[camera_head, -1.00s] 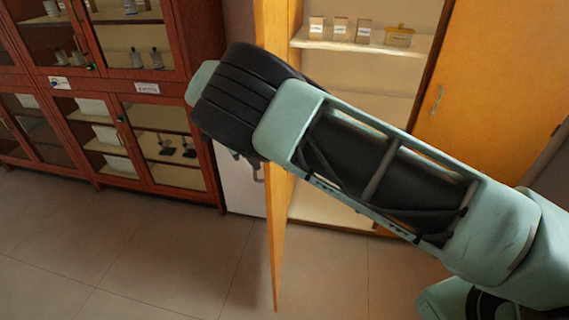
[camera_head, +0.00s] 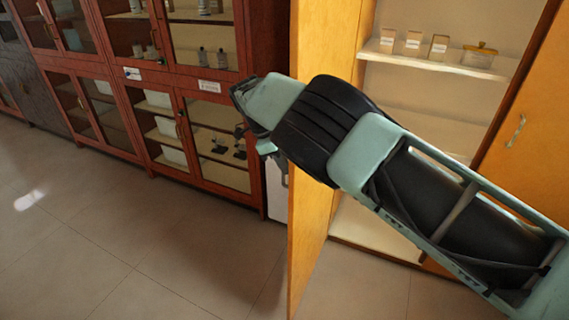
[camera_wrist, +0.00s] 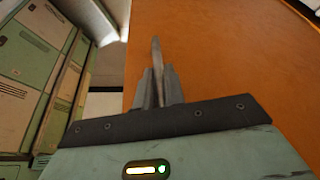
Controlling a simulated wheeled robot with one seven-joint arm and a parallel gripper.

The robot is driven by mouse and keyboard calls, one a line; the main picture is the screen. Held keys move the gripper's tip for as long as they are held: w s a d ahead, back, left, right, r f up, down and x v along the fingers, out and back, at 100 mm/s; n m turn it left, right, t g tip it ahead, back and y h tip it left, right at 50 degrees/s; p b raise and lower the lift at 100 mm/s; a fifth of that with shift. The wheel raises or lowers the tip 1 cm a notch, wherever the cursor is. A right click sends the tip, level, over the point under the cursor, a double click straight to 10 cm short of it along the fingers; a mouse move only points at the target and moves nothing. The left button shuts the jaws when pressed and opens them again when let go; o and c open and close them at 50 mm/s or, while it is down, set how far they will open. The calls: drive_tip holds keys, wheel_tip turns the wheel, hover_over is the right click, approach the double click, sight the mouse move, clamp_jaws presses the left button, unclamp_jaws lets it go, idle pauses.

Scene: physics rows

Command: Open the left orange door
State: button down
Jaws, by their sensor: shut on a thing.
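The left orange door (camera_head: 312,215) stands swung out from its cabinet, seen at a steep angle, with the shelves behind it exposed. My arm crosses in front of the door, and its wrist end reaches past the door's outer edge in the head view. My gripper (camera_wrist: 157,88) is shut on a thin grey bar, which looks like the door's handle (camera_wrist: 156,52). The orange door face (camera_wrist: 220,65) fills the right of the wrist view. In the head view the fingertips and the held handle cannot be made out clearly.
The closed right orange door (camera_head: 535,160) has its own handle (camera_head: 516,131). A cabinet shelf (camera_head: 440,62) holds small boxes and a jar. Red-brown glass-fronted cabinets (camera_head: 150,110) line the wall at left. The tiled floor (camera_head: 130,240) in front is clear.

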drive_tip(key=c, duration=1.5)
unclamp_jaws()
drive_tip(key=p+v, duration=0.4)
drive_tip(key=v, duration=0.8)
drive_tip(key=shift+d, duration=0.1)
